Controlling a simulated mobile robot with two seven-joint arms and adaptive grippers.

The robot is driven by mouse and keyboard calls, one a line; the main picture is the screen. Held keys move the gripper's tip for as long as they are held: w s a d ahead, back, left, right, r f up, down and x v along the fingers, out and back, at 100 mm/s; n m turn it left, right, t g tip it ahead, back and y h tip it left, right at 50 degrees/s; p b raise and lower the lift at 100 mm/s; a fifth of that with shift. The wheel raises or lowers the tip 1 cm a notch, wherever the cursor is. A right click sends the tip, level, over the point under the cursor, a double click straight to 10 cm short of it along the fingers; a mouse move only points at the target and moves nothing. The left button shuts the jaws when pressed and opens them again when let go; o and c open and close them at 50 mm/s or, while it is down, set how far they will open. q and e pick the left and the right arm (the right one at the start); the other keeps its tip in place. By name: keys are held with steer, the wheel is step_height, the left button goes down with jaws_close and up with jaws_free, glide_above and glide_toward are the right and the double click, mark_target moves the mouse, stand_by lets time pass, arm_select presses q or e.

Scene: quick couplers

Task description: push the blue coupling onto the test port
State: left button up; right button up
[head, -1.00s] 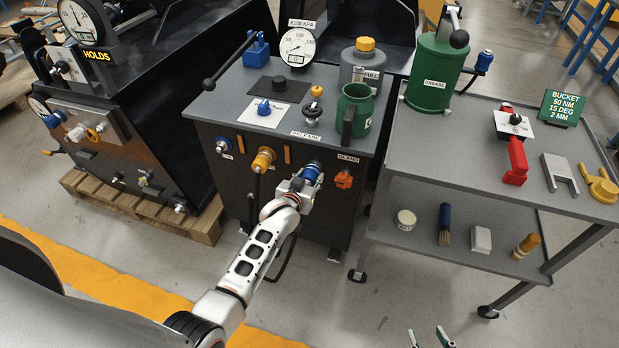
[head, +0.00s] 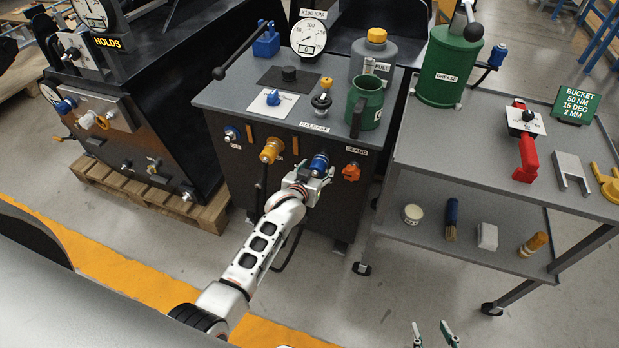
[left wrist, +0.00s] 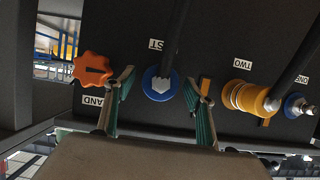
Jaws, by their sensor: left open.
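The blue coupling (head: 319,163) sits at the front panel of the dark cabinet, at the port between the yellow coupling and the orange knob. In the left wrist view the blue coupling (left wrist: 158,85) shows end-on under a partly hidden label ending in "ST", with a dark hose at it. My left gripper (head: 310,185) is open just in front of it. Its fingers (left wrist: 160,105) stand apart on either side of the coupling, with gaps visible. I cannot tell how far the coupling is seated. My right gripper (head: 433,332) is open and empty at the bottom edge.
The orange gland knob (head: 351,171) is close beside my left fingers. The yellow coupling (head: 271,150) and another blue fitting (head: 232,133) are to the left. A grey trolley (head: 420,165) stands to the right. The floor in front is mostly clear.

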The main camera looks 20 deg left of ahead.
arm_select(q)
steer(key=v, duration=1)
steer(key=shift+s, duration=0.3)
steer(key=shift+r, duration=0.1)
steer(key=s+f+m+g+h, duration=0.1)
steer(key=s+f, duration=0.4)
steer(key=s, duration=0.8)
steer(key=s+f+m+g+h, duration=0.1)
steer(key=s+f, duration=0.4)
steer(key=s, duration=0.8)
steer(key=shift+m+g, duration=0.4)
steer(key=shift+m, duration=0.5)
steer(key=shift+s+a, duration=0.1)
steer(key=shift+c, duration=0.4)
